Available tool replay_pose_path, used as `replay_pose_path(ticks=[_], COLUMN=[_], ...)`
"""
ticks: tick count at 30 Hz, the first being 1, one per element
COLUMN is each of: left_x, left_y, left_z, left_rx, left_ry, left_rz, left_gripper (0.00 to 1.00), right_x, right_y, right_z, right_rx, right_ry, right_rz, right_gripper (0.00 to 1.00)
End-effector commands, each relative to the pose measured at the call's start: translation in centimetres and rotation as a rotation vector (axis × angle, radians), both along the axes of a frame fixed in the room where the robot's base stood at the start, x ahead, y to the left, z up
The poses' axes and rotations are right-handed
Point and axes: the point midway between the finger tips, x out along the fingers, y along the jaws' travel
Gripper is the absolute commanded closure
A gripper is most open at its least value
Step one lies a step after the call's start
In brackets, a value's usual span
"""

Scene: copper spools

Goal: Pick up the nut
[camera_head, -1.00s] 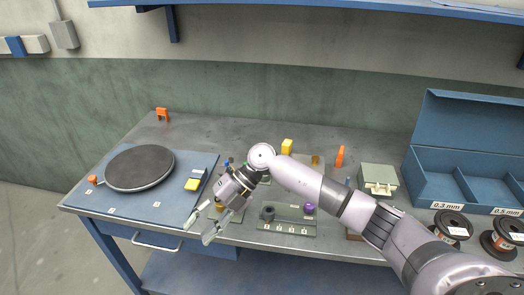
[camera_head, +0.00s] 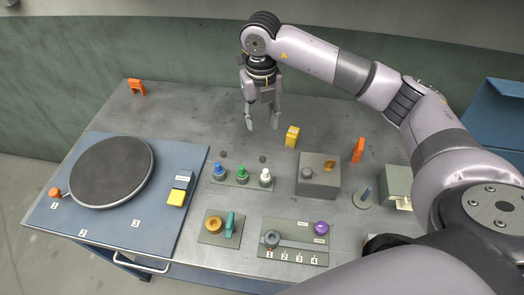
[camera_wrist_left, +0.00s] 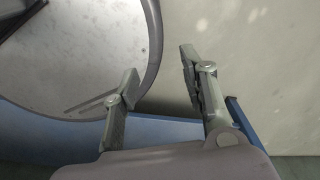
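No piece is clearly a nut. Two small dark round pieces lie on the bench, a left one (camera_head: 223,154) and a right one (camera_head: 262,158); they are too small to identify. A dark knob-like ring (camera_head: 271,238) sits at the left end of the slotted plate marked 1 to 4. My right gripper (camera_head: 262,127) points down, open and empty, above the bench behind the two dark pieces. My left gripper (camera_wrist_left: 160,63) shows only in the left wrist view, with its fingers apart and nothing between them.
A blue panel (camera_head: 110,222) carries a dark turntable (camera_head: 111,171). Buttons in blue, green and white (camera_head: 265,176), a yellow block (camera_head: 292,136), a grey box (camera_head: 319,177) and orange clips stand nearby.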

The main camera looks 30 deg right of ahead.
Motion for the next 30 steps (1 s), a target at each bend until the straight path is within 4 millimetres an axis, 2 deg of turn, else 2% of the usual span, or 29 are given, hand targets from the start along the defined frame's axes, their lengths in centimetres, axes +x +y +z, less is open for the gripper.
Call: replay_pose_path(ticks=[5, 12, 18, 25, 30], left_x=[-0.9, 0.3, 1.8, 1.2, 0.6], left_y=[0.2, 0.1, -0.1, -0.3, -0.3], left_z=[1.5, 2.7, 3.2, 5.3, 5.4], left_rx=[0.003, 0.001, -0.003, -0.004, -0.003], left_ry=[0.013, -0.006, -0.028, -0.020, -0.011], left_rz=[-0.001, -0.001, 0.000, 0.001, 0.001], left_gripper=[0.60, 0.60, 0.60, 0.60, 0.60], right_x=[-0.2, -0.1, -0.1, -0.6, -0.4], right_y=[0.0, 0.0, 0.0, 0.0, 0.0], right_z=[-3.8, -8.2, -9.6, -12.5, -14.5], right_rx=[0.001, 0.003, 0.003, 0.003, 0.003], right_ry=[0.008, 0.004, 0.002, 0.006, 0.001], right_rz=[0.000, 0.000, 0.000, 0.000, 0.001], right_gripper=[0.61, 0.61, 0.61, 0.61, 0.61])
